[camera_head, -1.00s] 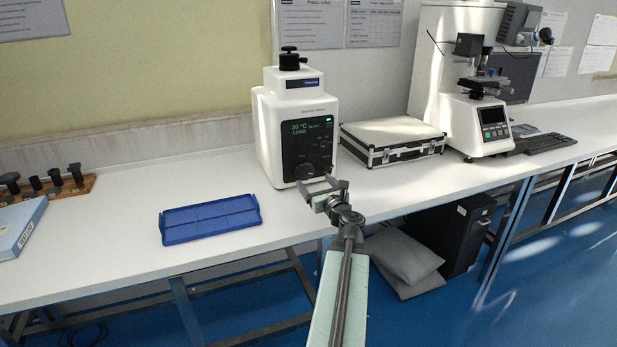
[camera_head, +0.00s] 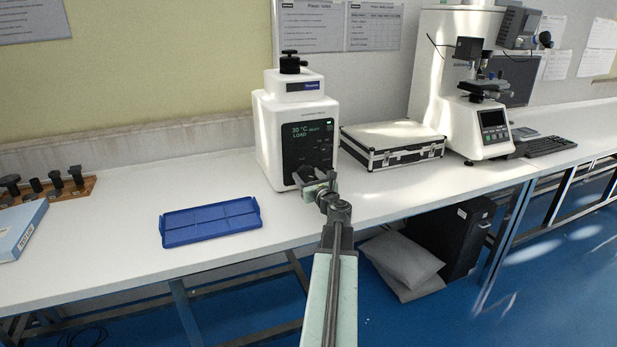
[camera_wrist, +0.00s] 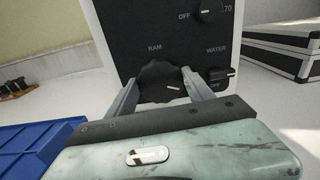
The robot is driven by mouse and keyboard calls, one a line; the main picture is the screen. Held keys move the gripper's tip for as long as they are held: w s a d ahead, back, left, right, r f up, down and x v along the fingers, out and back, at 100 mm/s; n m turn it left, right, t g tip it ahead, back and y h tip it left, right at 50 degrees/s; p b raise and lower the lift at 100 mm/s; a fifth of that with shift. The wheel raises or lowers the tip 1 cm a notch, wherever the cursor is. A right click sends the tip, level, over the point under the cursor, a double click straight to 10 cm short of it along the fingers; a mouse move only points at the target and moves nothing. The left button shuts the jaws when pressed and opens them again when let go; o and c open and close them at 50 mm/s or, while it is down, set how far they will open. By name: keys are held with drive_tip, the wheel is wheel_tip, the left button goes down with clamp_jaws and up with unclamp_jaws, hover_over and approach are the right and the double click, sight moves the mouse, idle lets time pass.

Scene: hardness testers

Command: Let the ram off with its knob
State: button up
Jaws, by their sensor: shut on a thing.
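A white press (camera_head: 268,130) with a black front panel stands on the bench. Its screen (camera_head: 307,131) reads 30 °C and LOAD. In the wrist view the large black ram knob (camera_wrist: 159,82) sits under the word RAM, with a pale mark at its lower right. My gripper (camera_wrist: 158,88) has one finger on each side of this knob and is shut on it. In the head view my gripper (camera_head: 310,178) is at the lower front of the press and hides the knob.
A smaller WATER knob (camera_wrist: 219,76) is close to my right finger, and an OFF–70 dial (camera_wrist: 209,9) is above. A blue tray (camera_head: 210,222) lies left of the press. A silver-edged case (camera_head: 392,144) stands to the right.

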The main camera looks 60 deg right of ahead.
drive_tip(key=shift+s, duration=0.15)
drive_tip(key=n, duration=0.8)
drive_tip(key=shift+a+f+n, duration=0.1)
drive_tip(key=shift+n, duration=0.2)
drive_tip(key=n, duration=0.4)
drive_tip(key=shift+f+n, duration=0.1)
drive_tip(key=shift+n, duration=0.2)
drive_tip(key=shift+a+n, duration=0.1)
drive_tip(key=shift+n, duration=1.9)
drive_tip(key=o, duration=1.4)
drive_tip(key=shift+c, duration=0.2)
